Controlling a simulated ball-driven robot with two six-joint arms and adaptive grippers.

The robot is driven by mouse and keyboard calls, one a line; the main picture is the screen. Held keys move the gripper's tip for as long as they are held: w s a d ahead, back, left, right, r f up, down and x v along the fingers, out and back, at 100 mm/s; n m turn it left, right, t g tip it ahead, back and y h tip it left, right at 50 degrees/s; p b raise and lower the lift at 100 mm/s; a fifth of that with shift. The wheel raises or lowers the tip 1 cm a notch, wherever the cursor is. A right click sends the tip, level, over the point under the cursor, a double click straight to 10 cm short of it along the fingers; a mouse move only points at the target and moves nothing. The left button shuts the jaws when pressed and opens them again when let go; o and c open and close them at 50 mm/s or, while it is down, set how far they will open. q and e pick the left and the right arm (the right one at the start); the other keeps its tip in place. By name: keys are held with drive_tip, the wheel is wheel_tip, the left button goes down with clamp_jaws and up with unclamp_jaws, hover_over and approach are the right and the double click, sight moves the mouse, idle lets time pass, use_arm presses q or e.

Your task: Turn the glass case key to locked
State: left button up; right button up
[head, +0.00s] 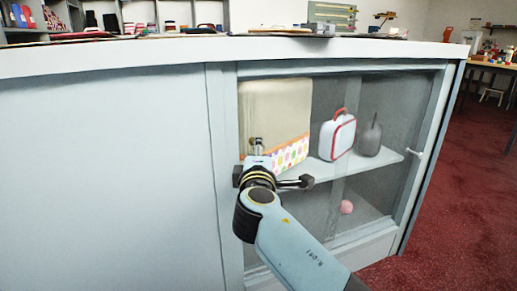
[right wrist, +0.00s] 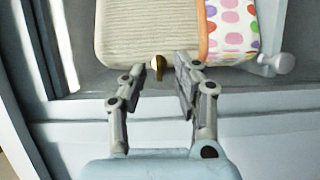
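The glass case (head: 228,120) is a pale blue-grey cabinet front with glass panes. A small brass key (right wrist: 158,66) sticks out at the case front in the right wrist view. It shows as a narrow upright shape, and I cannot tell whether it is at locked. In the head view I cannot make it out behind my gripper. My right gripper (head: 257,147) is in front of the left part of the glass. In the right wrist view its fingers (right wrist: 158,68) are apart on either side of the key, with a gap on each side. My left gripper is out of view.
Behind the glass stand a beige case with a dotted band (head: 275,105), a white case with red trim (head: 337,137) and a dark bottle (head: 370,140). A pink ball (head: 346,207) lies below. A pale knob (right wrist: 283,63) stands right of the gripper. Red carpet (head: 455,210) is clear at right.

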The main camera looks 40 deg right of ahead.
drive_tip(key=v, duration=0.5)
idle(0.3)
